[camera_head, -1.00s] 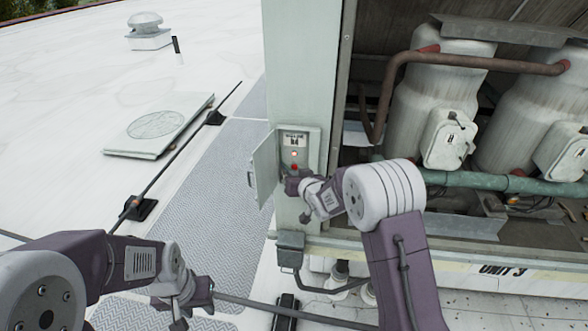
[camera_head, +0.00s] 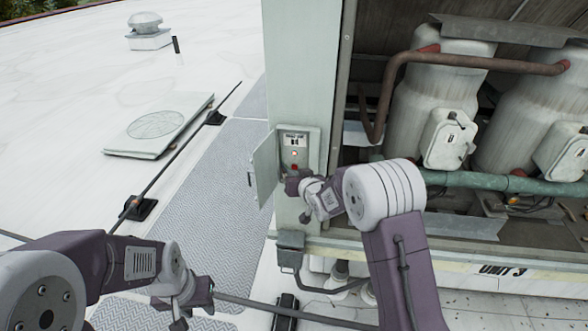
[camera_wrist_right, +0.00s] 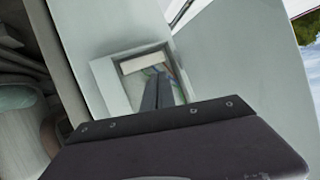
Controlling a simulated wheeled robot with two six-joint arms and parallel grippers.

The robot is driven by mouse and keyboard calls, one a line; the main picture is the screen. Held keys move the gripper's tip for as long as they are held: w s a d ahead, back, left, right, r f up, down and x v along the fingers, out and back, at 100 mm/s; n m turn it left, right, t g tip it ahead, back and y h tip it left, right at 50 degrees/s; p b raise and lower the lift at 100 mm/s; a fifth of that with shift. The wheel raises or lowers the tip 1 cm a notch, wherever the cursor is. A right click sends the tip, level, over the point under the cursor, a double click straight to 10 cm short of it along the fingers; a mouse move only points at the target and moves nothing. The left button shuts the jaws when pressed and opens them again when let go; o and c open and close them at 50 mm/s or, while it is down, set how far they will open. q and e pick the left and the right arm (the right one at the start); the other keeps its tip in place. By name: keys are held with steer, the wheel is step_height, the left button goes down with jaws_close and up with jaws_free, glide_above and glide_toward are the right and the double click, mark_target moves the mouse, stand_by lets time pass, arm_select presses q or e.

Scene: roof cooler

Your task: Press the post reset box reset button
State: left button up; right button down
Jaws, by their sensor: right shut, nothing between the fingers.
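The post reset box (camera_head: 312,148) is set in the pale green post (camera_head: 300,60), with its door (camera_head: 264,170) swung open to the left. Inside are a small display, a small lit red-orange indicator, and a red button (camera_head: 294,167) low in the box. My right gripper (camera_head: 292,176) is at the button's lower edge and partly hides it; contact cannot be told. In the right wrist view its shut fingers (camera_wrist_right: 158,92) reach into the box, and the button is hidden. My left gripper (camera_head: 182,314) hangs low at the left, away from the box; its jaw opening is unclear.
Right of the post is an open unit with grey tanks (camera_head: 450,90) and a green pipe (camera_head: 480,181). A grey junction box (camera_head: 290,241) with conduit sits below the reset box. A grated walkway (camera_head: 215,190) and a roof hatch (camera_head: 158,128) lie to the left.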

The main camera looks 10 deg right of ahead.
steer(key=shift+w+d, duration=0.15)
steer(key=shift+w, duration=0.4)
stand_by(0.5)
steer(key=shift+s+a+b, duration=0.2)
steer(key=shift+s+b, duration=0.25)
steer(key=shift+s, duration=0.15)
steer(key=s, duration=0.2)
steer(key=s+a+b, duration=0.1)
steer(key=s+b, duration=0.1)
steer(key=s, duration=0.1)
steer(key=shift+s+a, duration=0.3)
steer(key=shift+s, duration=0.05)
